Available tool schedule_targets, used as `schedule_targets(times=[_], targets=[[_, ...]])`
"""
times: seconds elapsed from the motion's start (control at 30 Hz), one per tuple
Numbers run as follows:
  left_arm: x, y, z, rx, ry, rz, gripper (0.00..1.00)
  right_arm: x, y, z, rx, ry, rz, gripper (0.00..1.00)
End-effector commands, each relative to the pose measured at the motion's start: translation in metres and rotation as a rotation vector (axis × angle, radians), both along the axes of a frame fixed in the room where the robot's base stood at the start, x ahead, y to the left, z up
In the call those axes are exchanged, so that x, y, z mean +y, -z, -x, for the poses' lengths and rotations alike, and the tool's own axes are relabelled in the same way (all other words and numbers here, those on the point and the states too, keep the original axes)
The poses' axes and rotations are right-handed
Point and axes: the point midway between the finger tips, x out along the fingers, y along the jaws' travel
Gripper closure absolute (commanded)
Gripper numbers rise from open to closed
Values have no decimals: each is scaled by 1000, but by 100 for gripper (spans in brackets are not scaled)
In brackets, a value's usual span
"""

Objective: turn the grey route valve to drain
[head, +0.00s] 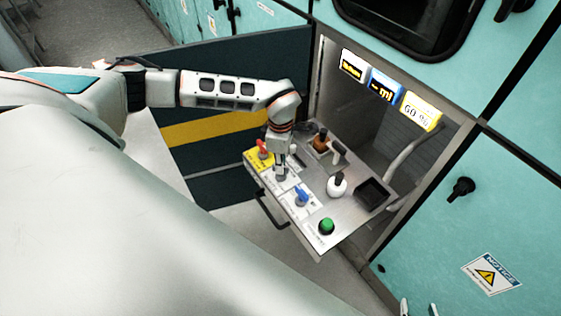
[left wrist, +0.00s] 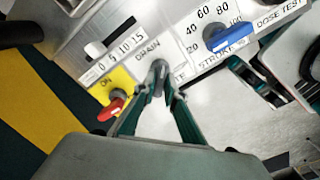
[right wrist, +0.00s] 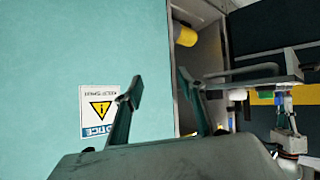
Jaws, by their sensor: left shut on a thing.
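The grey route valve (left wrist: 159,78) is a small grey handle on the white panel, directly below the word DRAIN in the left wrist view. My left gripper (left wrist: 160,88) has its two fingers closed around it. In the head view my left gripper (head: 281,166) points down onto the panel of the pulled-out tray (head: 301,173), and its fingers hide most of the valve. The exact heading of the valve is hard to tell. My right gripper (right wrist: 160,88) is open and empty, in front of a teal cabinet door.
Close to the left gripper are a red knob (head: 263,149) on a yellow plate and a blue knob (head: 301,197). A green button (head: 327,226), a white bottle (head: 337,187) and an amber bottle (head: 320,141) are also on the tray. Lit displays (head: 384,86) hang above.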

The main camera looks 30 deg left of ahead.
Motion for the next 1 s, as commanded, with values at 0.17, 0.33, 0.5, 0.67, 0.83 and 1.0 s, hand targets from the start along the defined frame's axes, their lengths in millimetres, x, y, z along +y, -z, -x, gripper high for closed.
schedule_targets(times=[0.17,0.33,0.5,0.67,0.83,1.0], targets=[[-1,-1,0,1,-167,1,100,0,-4,1,4,0,1,60],[-1,-1,0,1,-328,0,100,-2,-3,3,13,2,5,60],[-1,0,0,0,-482,0,100,-7,0,5,23,10,11,60],[-1,0,0,0,-608,1,100,-12,-1,4,23,18,17,60],[-1,0,0,1,-712,1,100,-12,-1,5,26,20,17,60],[-1,0,0,1,-780,1,100,-12,0,6,30,20,17,60]])
